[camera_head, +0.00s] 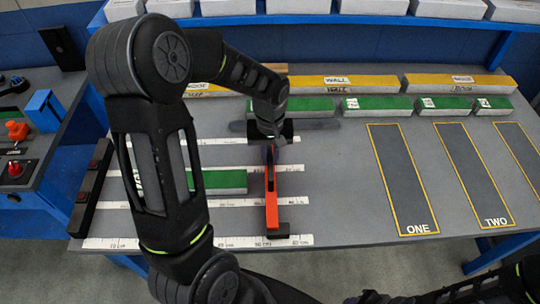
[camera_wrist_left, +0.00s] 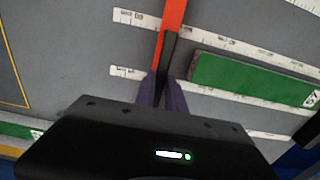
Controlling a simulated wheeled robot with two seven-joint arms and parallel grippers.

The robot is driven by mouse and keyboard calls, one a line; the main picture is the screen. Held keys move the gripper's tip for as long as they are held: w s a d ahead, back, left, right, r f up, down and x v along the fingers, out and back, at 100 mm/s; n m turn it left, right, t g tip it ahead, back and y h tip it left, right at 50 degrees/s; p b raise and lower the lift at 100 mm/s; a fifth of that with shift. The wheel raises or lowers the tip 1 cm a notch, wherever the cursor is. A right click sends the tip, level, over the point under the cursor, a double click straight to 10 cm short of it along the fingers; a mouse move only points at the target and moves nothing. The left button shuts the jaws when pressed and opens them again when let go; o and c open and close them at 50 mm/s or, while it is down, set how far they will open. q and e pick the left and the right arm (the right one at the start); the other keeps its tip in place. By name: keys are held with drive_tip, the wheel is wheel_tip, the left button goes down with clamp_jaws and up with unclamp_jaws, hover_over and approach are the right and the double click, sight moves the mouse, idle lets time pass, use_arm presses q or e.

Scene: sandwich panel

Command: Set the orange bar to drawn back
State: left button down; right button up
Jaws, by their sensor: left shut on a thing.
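The orange bar (camera_head: 271,205) runs from near to far across the white ruled strips, left of the middle of the table; it also shows in the left wrist view (camera_wrist_left: 172,18). A dark strip lies along part of it, and a dark block (camera_head: 277,231) sits at its near end. My left gripper (camera_head: 271,146) is at the bar's far end, pointing down. In the left wrist view its fingers (camera_wrist_left: 163,92) are closed around the bar, hiding the gripped part. Part of my right arm shows at the bottom right; its fingers are not clear.
A green block (camera_head: 222,181) lies left of the bar, partly behind my left arm. Several green blocks and yellow bars (camera_head: 440,82) line the back. The outlined panel ONE (camera_head: 402,175) lies to the right. Bare grey table lies between it and the bar. A red button (camera_head: 15,169) is at the far left.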

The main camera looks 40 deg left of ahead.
use_arm(q)
drive_tip(key=shift+d, duration=0.1)
idle(0.7)
drive_tip(key=w+d+b, duration=0.3)
drive_tip(key=w+d, duration=0.8)
drive_tip(key=d, duration=0.3)
drive_tip(key=shift+d, duration=0.2)
drive_tip(key=c, duration=1.4)
unclamp_jaws()
drive_tip(key=shift+w+d, duration=0.1)
wheel_tip(320, 180, up, 8)
drive_tip(key=b, duration=0.1)
drive_tip(key=shift+f, duration=0.1)
